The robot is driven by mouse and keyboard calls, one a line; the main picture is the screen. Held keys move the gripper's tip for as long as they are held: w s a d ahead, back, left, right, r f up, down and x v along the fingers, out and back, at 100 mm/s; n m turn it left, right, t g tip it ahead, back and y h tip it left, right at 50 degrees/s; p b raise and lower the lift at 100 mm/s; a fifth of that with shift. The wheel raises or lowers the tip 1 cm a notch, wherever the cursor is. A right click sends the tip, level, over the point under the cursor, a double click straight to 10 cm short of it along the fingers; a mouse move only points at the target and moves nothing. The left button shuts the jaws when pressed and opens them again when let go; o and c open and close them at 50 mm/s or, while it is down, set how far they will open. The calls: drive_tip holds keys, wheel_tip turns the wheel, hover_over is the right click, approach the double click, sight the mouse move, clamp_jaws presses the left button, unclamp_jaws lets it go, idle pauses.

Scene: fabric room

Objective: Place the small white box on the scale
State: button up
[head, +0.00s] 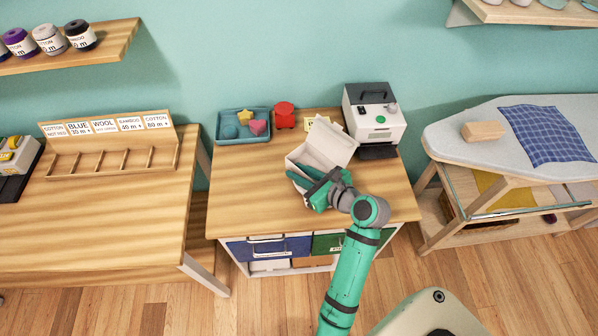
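A small white box (304,155) with its lid (334,139) raised stands on the middle wooden table. My gripper (295,172) is at the front of the box, reaching in from the lower right. Its two green fingers show slightly apart at the box's near side. Part of the box is hidden behind the gripper, and I cannot tell whether the fingers are closed on its wall. No scale is clearly identifiable; a grey and black device with yellow parts (14,158) is cut off by the left edge, on the left table.
A white and black machine (377,118) stands just right of the box. A blue tray (225,135) with small shapes and a red container (284,116) are behind left. A wooden divided rack (110,158) sits on the left table (90,225). An ironing board (460,135) is right.

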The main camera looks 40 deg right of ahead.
drive_tip(key=shift+r, duration=0.2)
drive_tip(key=v, duration=1.2)
drive_tip(key=shift+f, duration=0.15)
